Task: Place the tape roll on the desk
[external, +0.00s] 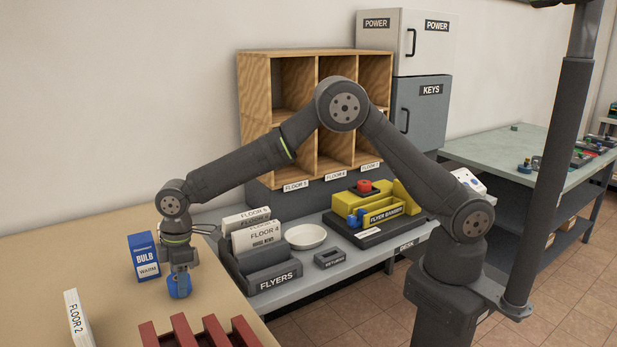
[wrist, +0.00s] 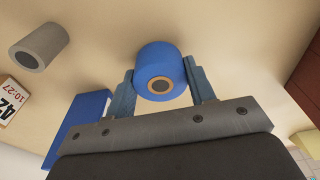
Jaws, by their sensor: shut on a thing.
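The blue tape roll (external: 179,286) is at the tan table on the left, low under my wrist. My gripper (external: 179,275) points down and is shut on it. In the wrist view the roll (wrist: 158,62) has a tan core with a dark hole and sits between the two fingers of my gripper (wrist: 161,84). I cannot tell whether the roll touches the table. The desk (external: 285,295) is the grey surface right of the tan table, with a DESK label on its front edge.
The desk holds a FLYERS holder (external: 262,279), a white dish (external: 305,237), a small RETURNS tray (external: 330,258) and a yellow flyer bander (external: 383,210). The blue bulb box (external: 146,257) stands left of my gripper. A red rack (external: 200,332) is in front. The wrist view shows a grey cylinder (wrist: 38,47).

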